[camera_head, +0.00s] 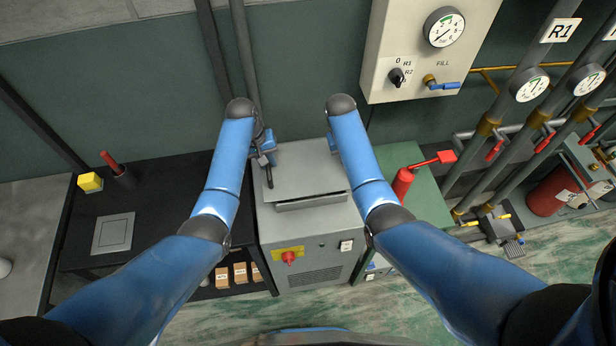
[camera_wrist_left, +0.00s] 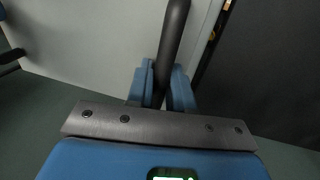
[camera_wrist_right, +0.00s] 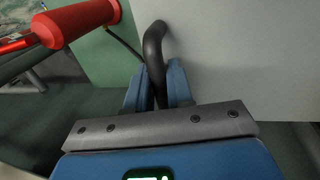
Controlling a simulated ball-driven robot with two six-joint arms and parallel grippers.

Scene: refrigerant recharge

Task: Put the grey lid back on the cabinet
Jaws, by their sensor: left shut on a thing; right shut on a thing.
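The grey lid (camera_head: 305,168) is over the top of the grey cabinet (camera_head: 300,232) in the head view. A dark gap or shadow shows under its front lip; I cannot tell whether it rests fully on the cabinet. My left gripper (camera_head: 266,158) is at the lid's left side, shut on a dark bar handle (camera_wrist_left: 172,45), with a finger on each side of it in the left wrist view. My right gripper (camera_wrist_right: 158,88) is shut on the other dark handle (camera_wrist_right: 153,45) in the right wrist view. In the head view my right arm hides it.
A black bench (camera_head: 160,190) with a square grey plate (camera_head: 113,233) stands left. A red cylinder with a handle (camera_head: 403,184) stands on the green surface to the right. A gauge panel (camera_head: 415,75) hangs on the back wall. Pipes with red valves (camera_head: 495,150) are further right.

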